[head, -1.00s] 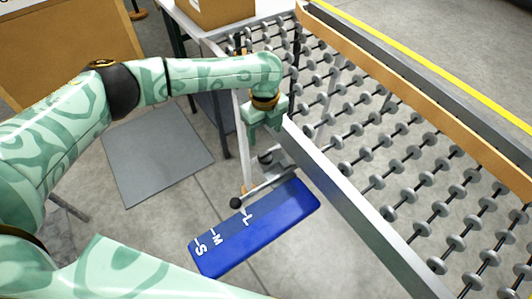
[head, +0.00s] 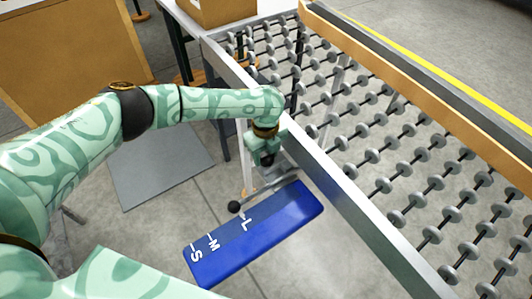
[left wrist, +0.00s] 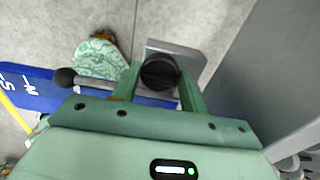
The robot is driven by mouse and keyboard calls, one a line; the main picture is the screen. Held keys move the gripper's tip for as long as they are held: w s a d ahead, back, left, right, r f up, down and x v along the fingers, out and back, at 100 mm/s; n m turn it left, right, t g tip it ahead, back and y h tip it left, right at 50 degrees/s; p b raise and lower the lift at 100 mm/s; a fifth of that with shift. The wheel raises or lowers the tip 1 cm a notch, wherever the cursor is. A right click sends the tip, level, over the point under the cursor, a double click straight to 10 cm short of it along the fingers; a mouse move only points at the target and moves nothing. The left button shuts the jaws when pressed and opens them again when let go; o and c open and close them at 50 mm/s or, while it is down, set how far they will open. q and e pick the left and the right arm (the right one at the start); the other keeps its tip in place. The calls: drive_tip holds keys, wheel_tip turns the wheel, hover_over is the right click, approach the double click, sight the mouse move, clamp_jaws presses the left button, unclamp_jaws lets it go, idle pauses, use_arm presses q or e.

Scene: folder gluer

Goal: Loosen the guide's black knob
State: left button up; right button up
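The guide's black knob (left wrist: 160,72) is a round dark cap on a grey metal bracket (left wrist: 195,62). My left gripper (left wrist: 161,80) points down over it, its two green fingers standing apart with the knob between them. I cannot tell if they touch it. In the head view my left gripper (head: 266,156) is beside the conveyor's side rail and mostly hides the knob. A grey rod with a dark ball end (head: 234,206) runs from the guide over a blue plate (head: 255,235) marked S, M and L; the ball is near L. My right gripper is not in view.
A roller conveyor (head: 365,145) with a metal side rail (head: 335,180) lies right of the left gripper. A cardboard box (head: 225,10) stands at the back. A grey mat (head: 160,170) lies on the floor to the left.

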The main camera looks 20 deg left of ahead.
use_arm(q)
drive_tip(key=shift+r+n+p, duration=0.15)
drive_tip(key=shift+n+p, duration=0.45)
drive_tip(key=shift+p, duration=0.05)
drive_tip(key=shift+n+p, duration=1.1)
drive_tip(key=n+p, duration=0.2)
drive_tip(key=shift+n, duration=0.4)
drive_tip(key=n+p, duration=0.1)
drive_tip(key=n, duration=0.1)
drive_tip(key=shift+n, duration=0.3)
drive_tip(key=n+p, duration=0.1)
drive_tip(key=n, duration=0.2)
drive_tip(key=shift+n+p, duration=0.3)
drive_tip(key=shift+p, duration=0.1)
drive_tip(key=shift+n+p, duration=0.45)
drive_tip(key=shift+n, duration=1.45)
